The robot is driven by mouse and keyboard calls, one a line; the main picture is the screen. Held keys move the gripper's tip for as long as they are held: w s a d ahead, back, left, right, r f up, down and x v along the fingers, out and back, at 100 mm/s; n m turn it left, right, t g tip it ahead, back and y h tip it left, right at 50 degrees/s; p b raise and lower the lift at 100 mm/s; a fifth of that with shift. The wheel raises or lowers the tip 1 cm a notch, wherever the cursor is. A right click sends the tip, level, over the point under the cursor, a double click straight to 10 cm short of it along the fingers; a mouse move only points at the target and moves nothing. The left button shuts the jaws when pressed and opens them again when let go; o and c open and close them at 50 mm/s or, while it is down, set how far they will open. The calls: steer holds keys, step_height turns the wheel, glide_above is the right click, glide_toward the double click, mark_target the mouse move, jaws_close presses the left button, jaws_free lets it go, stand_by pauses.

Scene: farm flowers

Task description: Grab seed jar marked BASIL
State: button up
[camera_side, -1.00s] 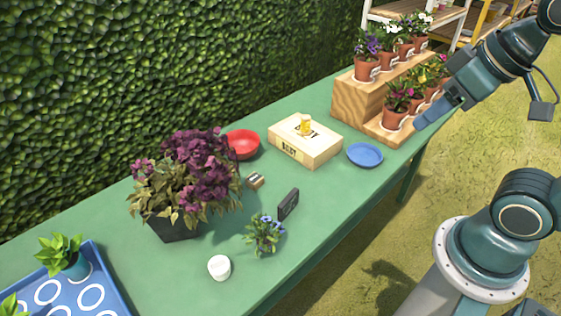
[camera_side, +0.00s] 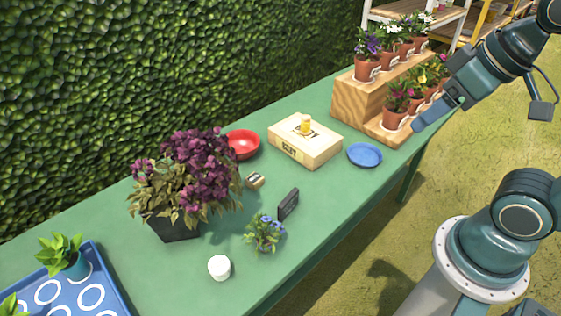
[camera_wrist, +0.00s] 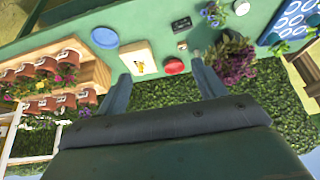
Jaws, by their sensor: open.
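A small yellow jar (camera_side: 305,125) stands on top of a pale wooden box (camera_side: 312,150) near the middle of the green table; its label is too small to read. The jar also shows in the wrist view (camera_wrist: 140,67), on the box (camera_wrist: 138,57). My gripper (camera_side: 418,127) is at the right, near the stepped flower stand and well away from the jar. In the wrist view its two fingers are spread apart with nothing between them (camera_wrist: 160,68). No jar marked BASIL can be made out.
A red bowl (camera_side: 242,144) and a blue plate (camera_side: 365,155) flank the box. Potted flowers fill a wooden stepped stand (camera_side: 357,103). A large purple plant (camera_side: 190,175), a small dark sign (camera_side: 288,204), a blue-flowered plant (camera_side: 265,234), a white round object (camera_side: 219,267) and a blue tray (camera_side: 100,268) stand nearer.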

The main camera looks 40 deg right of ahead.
steer(key=shift+w, duration=0.1)
steer(key=w+a+f+m+g+y, duration=0.1)
steer(key=w+a+f+m, duration=0.25)
steer(key=w+a, duration=0.35)
steer(key=w+a+f+m+g+y, duration=0.1)
steer(key=w+a+f+m+y, duration=0.1)
steer(key=w+a+m, duration=0.5)
steer(key=w+a+f+m+g, duration=0.1)
steer(key=w+a+f+m, duration=0.2)
steer(key=a+f, duration=0.3)
steer(key=w+a+f+m+g+y, duration=0.1)
steer(key=w+a+f+m+g, duration=0.1)
steer(key=w+a+f+m, duration=0.2)
steer(key=a+f+m, duration=0.1)
steer(key=a+f, duration=0.2)
steer(key=f, duration=0.5)
steer(key=shift+w+a+f+y, duration=0.15)
steer(key=shift+w+f+y, duration=0.05)
steer(key=shift+y, duration=0.1)
steer(key=shift+f, duration=0.1)
glide_toward(219, 264)
steer(key=shift+x, duration=2.5)
